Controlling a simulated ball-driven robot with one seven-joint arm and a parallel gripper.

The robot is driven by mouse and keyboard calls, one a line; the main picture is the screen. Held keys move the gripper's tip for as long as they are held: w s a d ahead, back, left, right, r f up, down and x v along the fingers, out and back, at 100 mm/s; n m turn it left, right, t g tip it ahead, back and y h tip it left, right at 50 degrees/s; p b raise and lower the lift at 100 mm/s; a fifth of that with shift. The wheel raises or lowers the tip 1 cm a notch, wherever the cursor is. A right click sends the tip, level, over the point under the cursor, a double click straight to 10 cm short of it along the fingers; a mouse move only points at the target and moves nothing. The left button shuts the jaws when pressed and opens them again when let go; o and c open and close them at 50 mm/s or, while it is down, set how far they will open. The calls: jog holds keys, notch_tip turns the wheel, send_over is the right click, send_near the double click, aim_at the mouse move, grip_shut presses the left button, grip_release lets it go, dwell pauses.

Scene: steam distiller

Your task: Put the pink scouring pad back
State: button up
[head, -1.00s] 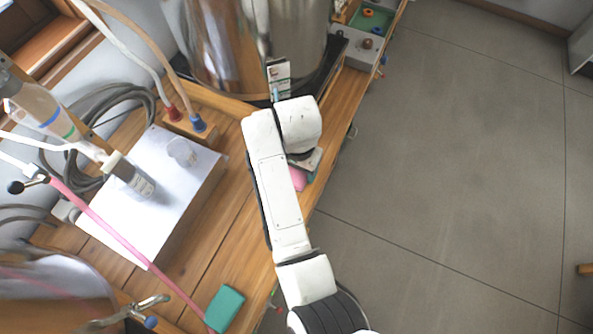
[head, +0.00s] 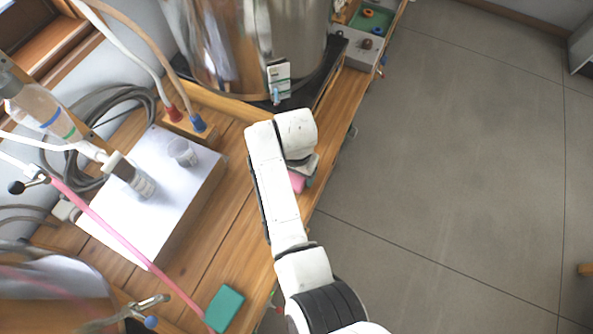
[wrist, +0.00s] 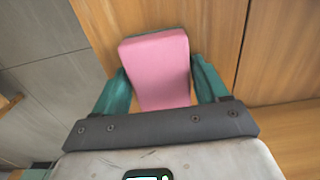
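The pink scouring pad (wrist: 158,62) lies on the wooden bench near its front edge, pink face up, with a thin dark green edge at its far end. In the head view only a small part of it (head: 297,182) shows; my arm hides the rest. My gripper (wrist: 160,75) is above the bench with its two teal fingers spread wide, one on each side of the pad. The pad lies between them, very close to both fingers; firm contact is not clear. In the head view my gripper is mostly hidden under my wrist.
A green block (head: 225,308) lies on the bench nearer to me. A white box (head: 150,200) with a small clear cup (head: 183,152) stands to the left. A large steel vessel (head: 250,50) stands behind my wrist. The grey floor (head: 450,180) at the right is clear.

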jog(key=o, duration=0.3)
notch_tip(320, 180, up, 12)
jog(key=s+d+f+t+h, duration=0.1)
jog(key=s+d+f, duration=0.1)
jog(key=d, duration=0.9)
jog(key=s+d+f, duration=0.2)
jog(key=d+f, duration=0.1)
jog(key=d, duration=0.8)
jog(key=s+d+n, duration=0.1)
jog(key=s+d, duration=0.2)
jog(key=s, duration=0.4)
jog(key=s+d+f+n, duration=0.1)
jog(key=s+d, duration=0.1)
jog(key=s, duration=0.6)
jog(key=s+d+n, duration=0.1)
jog(key=s+d, duration=0.2)
jog(key=s, duration=0.4)
jog(key=shift+s+d+f+y+b, duration=0.15)
jog(key=shift+d+y+b, duration=0.15)
jog(key=shift+y, duration=0.1)
